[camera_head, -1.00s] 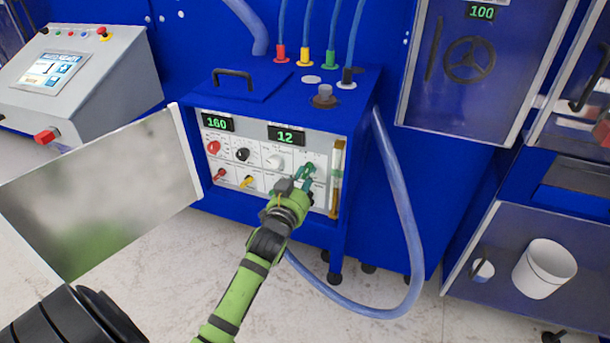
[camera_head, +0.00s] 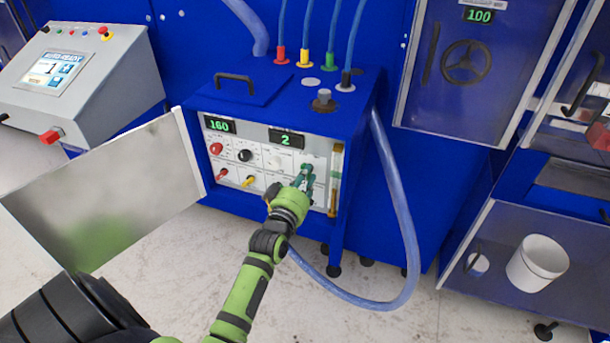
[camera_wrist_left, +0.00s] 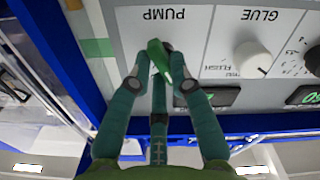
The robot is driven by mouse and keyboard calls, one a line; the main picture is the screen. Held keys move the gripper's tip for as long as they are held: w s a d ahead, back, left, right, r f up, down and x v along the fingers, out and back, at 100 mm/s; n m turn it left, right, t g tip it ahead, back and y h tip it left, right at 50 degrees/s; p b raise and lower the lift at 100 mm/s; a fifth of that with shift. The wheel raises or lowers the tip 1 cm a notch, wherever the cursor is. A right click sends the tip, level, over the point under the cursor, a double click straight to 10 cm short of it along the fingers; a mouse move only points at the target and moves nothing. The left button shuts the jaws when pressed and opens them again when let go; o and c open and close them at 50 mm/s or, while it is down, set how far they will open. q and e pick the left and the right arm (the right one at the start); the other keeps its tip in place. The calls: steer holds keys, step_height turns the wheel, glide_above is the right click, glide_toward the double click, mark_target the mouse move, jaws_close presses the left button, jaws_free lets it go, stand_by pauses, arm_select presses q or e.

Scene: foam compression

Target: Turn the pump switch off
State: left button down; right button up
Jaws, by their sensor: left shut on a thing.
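The pump switch (camera_wrist_left: 157,54) is a green lever on the white panel below the PUMP label in the left wrist view. My left gripper (camera_wrist_left: 155,66) has its teal fingers shut on this lever, one finger on each side. In the head view, my left gripper (camera_head: 303,180) is at the right part of the control panel (camera_head: 275,160) of the blue cabinet. There the fingers mostly hide the switch. My right gripper is in neither view.
The cabinet's open door (camera_head: 100,200) stands out to the left of my arm. A blue hose (camera_head: 400,200) loops to the floor on the right. A glue knob (camera_wrist_left: 253,58) is beside the switch. A white bucket (camera_head: 538,262) stands at right.

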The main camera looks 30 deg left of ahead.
arm_select(q)
steer(key=shift+n, duration=0.5)
steer(key=c, duration=1.1)
jaws_free()
steer(key=v, duration=1.2)
steer(key=shift+r, duration=0.1)
